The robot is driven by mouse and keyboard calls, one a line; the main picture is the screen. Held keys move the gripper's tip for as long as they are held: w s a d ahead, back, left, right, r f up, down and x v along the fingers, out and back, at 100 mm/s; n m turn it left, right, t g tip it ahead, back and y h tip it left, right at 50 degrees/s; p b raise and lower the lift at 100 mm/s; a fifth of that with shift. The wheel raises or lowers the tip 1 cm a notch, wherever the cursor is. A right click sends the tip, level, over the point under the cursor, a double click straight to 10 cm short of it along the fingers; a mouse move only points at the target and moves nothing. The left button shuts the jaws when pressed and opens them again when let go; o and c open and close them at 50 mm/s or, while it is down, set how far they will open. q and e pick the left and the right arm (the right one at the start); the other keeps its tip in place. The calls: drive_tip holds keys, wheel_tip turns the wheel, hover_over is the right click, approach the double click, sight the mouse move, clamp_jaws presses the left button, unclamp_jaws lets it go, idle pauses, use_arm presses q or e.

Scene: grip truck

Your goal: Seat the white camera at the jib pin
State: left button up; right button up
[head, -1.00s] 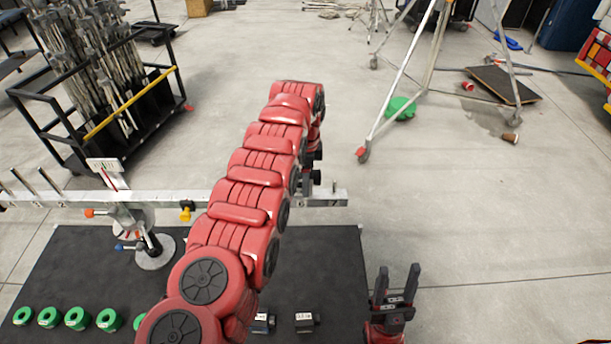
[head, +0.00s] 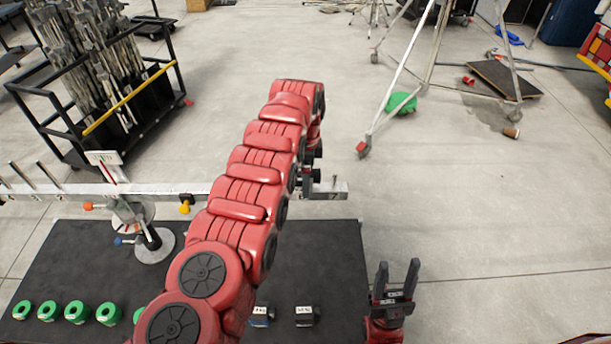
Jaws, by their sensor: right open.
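The jib is a pale beam (head: 240,190) running across the left half of the head view, on a stand with a round base (head: 154,247). A short upright pin (head: 335,181) shows near its right end. My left arm reaches over the mat and beam. My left gripper (head: 312,176) is a dark shape beside the beam's right end, mostly hidden behind the arm; its jaws cannot be made out. I cannot make out the white camera. My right gripper (head: 396,277) is open and empty, fingers pointing up, beside the mat's right edge.
Several green rings (head: 77,312) and two small labelled dark blocks (head: 307,316) lie on the dark mat (head: 330,260). A cart of stands (head: 100,90) is at the upper left. A tripod (head: 400,75) stands at the back right.

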use_arm(q)
drive_tip(key=shift+r+b, duration=0.5)
drive_tip(key=shift+r, duration=0.15)
wheel_tip(320, 180, up, 4)
drive_tip(key=shift+w+a+r, duration=0.1)
drive_tip(key=shift+a+r, duration=0.05)
drive_tip(key=shift+r, duration=0.05)
wheel_tip(320, 180, up, 12)
drive_tip(key=p, duration=1.1)
drive_tip(key=shift+f, duration=0.2)
